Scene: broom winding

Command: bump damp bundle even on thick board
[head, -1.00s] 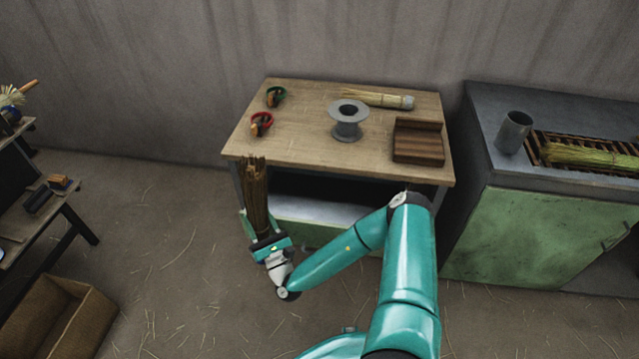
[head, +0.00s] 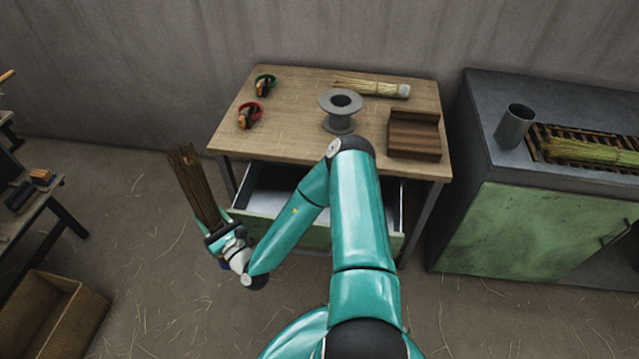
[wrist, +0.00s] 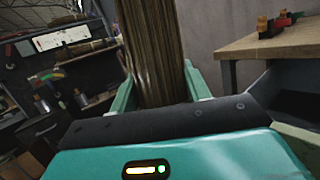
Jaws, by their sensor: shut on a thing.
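My gripper (head: 222,226) is shut on a dark brown bundle of stalks (head: 195,182). The bundle stands up out of the jaws, tilted to the left, in the air left of the wooden table. In the wrist view the bundle (wrist: 153,50) rises between the two green fingers. A dark brown wooden block with a step (head: 413,140), perhaps the thick board, lies at the right front of the table. The bundle is well apart from it.
The wooden table (head: 290,140) also holds a grey spool (head: 341,110), a pale bundle (head: 370,88) and red (head: 249,114) and green (head: 264,85) tools. Its drawer is open. A green cabinet (head: 540,220) stands right, a cardboard box (head: 60,315) lower left.

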